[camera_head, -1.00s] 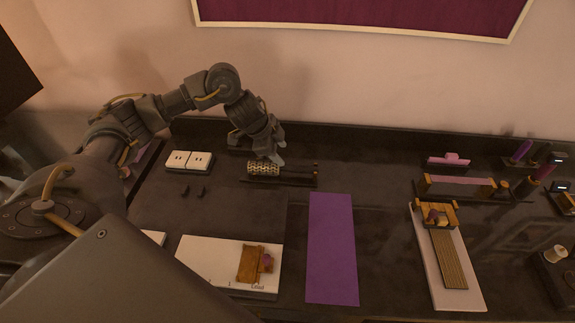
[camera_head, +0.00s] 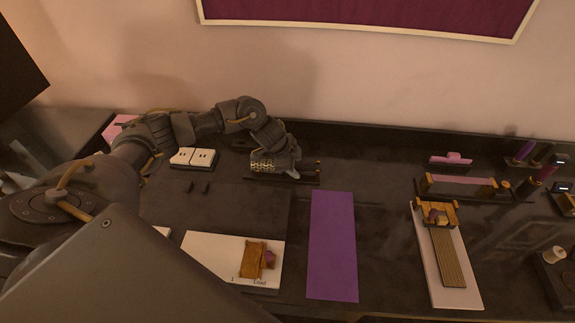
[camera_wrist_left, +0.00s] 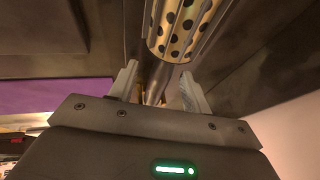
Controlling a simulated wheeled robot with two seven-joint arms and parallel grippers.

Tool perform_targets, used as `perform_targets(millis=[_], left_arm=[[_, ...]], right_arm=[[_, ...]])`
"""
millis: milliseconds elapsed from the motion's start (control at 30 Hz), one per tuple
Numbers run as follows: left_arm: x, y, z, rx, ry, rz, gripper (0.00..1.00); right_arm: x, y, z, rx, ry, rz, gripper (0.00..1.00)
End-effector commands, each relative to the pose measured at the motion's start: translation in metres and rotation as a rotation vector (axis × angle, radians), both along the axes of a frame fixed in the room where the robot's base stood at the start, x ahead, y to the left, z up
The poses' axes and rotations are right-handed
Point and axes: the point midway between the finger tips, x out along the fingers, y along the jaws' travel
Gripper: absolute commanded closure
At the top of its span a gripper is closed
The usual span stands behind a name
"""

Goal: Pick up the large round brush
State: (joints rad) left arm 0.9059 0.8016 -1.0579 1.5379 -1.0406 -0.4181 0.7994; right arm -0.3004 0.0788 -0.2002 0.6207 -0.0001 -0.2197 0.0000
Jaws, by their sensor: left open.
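The large round brush (camera_head: 262,166) has a gold barrel with black dots and lies on a dark rest at the back of the counter. In the left wrist view its barrel (camera_wrist_left: 176,28) shows at the top, and a narrow grey shaft runs down from it. My left gripper (camera_head: 292,170) is at the brush's right end in the head view, partly hiding it. In the left wrist view the open fingers (camera_wrist_left: 160,90) stand on either side of the shaft, with a gap visible. My right gripper is not in view.
A double white socket (camera_head: 193,157) lies left of the brush. In front are a purple mat (camera_head: 332,250) and a white board (camera_head: 208,258) with a wooden piece. A long pale board (camera_head: 462,290) and small racks stand at the right. The wall rises close behind.

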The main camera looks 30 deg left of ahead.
Motion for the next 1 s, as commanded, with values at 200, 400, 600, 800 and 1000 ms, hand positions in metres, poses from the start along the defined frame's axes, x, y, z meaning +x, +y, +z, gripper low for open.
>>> perform_targets(millis=[200,400,600,800,1000], left_arm=[[0.0,0.0,0.0,0.0,0.0,0.0,0.56],[0.0,0.0,0.0,0.0,-0.001,0.0,0.82],[0.0,0.0,0.001,-0.001,-0.001,0.0,1.0],[0.001,0.0,0.002,0.0,-0.002,0.0,1.0],[0.002,0.0,0.014,-0.002,-0.005,0.0,1.0]], right_arm=[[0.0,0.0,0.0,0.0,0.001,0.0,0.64],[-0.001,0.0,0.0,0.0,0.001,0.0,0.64],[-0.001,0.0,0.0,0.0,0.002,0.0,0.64],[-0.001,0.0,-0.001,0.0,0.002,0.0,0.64],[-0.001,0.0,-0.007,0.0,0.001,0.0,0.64]])
